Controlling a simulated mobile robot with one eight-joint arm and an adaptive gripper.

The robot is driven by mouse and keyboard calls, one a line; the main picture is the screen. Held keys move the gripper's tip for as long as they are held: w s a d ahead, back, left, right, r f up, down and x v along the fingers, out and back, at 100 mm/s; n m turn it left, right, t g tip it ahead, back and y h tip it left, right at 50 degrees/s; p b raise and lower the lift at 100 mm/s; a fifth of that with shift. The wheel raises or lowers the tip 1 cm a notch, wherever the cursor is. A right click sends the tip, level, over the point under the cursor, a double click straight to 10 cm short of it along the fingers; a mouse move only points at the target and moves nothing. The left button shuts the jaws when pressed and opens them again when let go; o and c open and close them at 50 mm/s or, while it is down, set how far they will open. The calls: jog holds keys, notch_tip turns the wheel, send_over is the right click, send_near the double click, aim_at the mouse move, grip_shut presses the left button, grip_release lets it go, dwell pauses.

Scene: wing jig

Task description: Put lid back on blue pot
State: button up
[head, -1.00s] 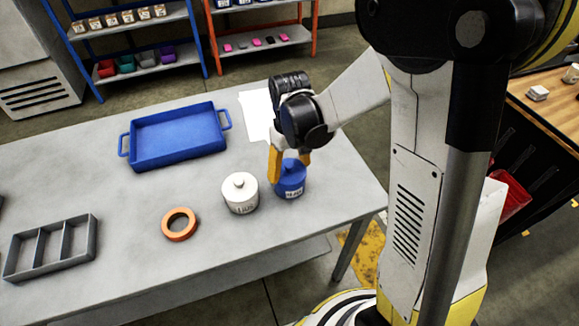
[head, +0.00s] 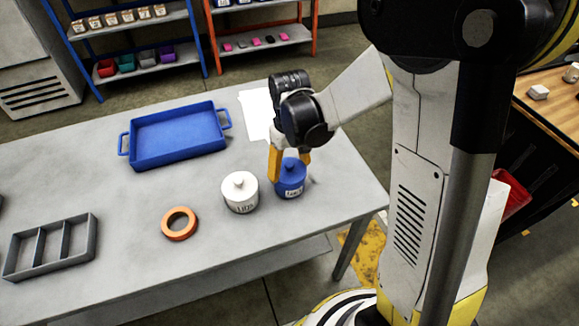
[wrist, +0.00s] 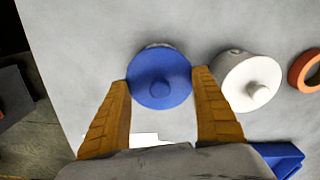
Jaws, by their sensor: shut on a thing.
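The lid hides most of the pot from the wrist camera.
A white lidded pot (head: 240,194) stands close beside the blue pot on the left. An orange ring (head: 179,223), a grey divided tray (head: 93,240) and a blue tray (head: 222,120) are farther left. A white sheet (head: 254,116) lies behind. The table's right edge is near.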

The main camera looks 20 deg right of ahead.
jog(key=shift+f, duration=0.15)
dwell(0.4)
dwell(0.4)
jog(key=shift+a, duration=0.1)
jog(key=c, duration=1.1)
grip_shut()
jog(key=o, duration=1.3)
grip_release()
jog(key=shift+c, duration=0.2)
jog(key=shift+r, duration=0.2)
